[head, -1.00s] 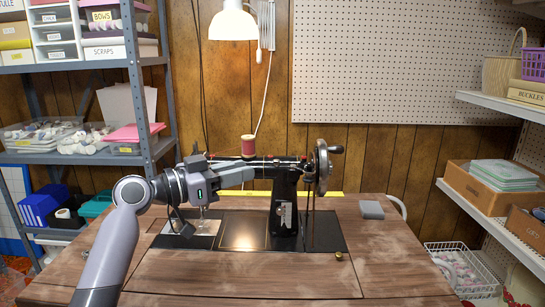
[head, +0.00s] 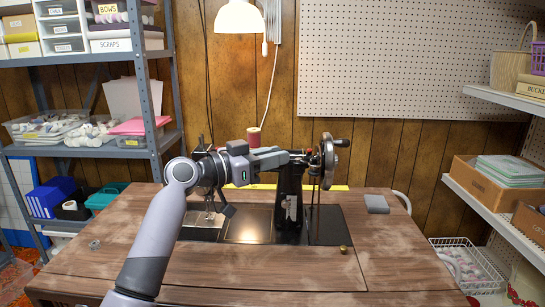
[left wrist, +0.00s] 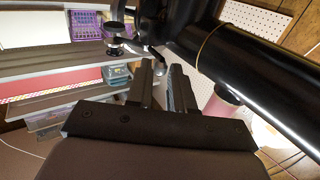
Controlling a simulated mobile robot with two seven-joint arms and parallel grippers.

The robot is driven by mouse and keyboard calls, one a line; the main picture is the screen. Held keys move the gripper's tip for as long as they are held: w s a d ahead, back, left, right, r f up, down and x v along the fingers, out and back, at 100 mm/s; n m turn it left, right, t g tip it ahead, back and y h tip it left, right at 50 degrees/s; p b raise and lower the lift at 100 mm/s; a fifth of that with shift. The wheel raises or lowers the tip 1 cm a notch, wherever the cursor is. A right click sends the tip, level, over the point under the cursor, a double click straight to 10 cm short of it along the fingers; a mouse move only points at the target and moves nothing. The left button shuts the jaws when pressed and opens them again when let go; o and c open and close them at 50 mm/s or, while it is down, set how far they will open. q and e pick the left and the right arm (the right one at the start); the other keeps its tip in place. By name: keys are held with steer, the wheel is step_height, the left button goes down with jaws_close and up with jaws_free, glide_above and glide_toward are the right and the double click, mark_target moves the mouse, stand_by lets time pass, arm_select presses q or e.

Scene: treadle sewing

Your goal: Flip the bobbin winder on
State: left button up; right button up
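The black sewing machine (head: 290,190) stands on the wooden table. Its handwheel (head: 328,160) with a crank is at the right end. Small metal and red parts show beside the wheel; I cannot clearly tell which is the bobbin winder. My left gripper (head: 298,157) reaches along the machine's arm, its fingertips just left of these parts. In the left wrist view its two fingers (left wrist: 163,68) are apart with nothing between them. A dark round part with a shiny disc (left wrist: 117,30) lies beyond them. The machine's black arm (left wrist: 250,65) runs close on the right. My right gripper is not in view.
A red thread spool (head: 254,137) stands behind my left gripper. A grey block (head: 376,204) and a small brass knob (head: 344,249) are on the table (head: 250,275). Shelves stand on both sides. The table's front is mostly clear.

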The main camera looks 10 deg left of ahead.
arm_select(q)
jaws_close()
steer(key=n+t+y+p, duration=0.1)
steer(key=y+p, duration=0.1)
steer(key=p, duration=0.2)
steer(key=s+d+n+t+y+p, duration=0.1)
steer(key=n+y+p, duration=0.1)
steer(key=p, duration=0.2)
steer(key=s+n+t+y+p, duration=0.1)
steer(key=n+t+y+p, duration=0.1)
steer(key=p, duration=0.2)
steer(key=shift+d+y, duration=0.3)
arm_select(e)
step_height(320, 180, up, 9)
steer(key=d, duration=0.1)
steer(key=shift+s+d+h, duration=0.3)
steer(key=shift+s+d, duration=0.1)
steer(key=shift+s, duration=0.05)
arm_select(q)
steer(key=shift+o, duration=1.2)
jaws_free()
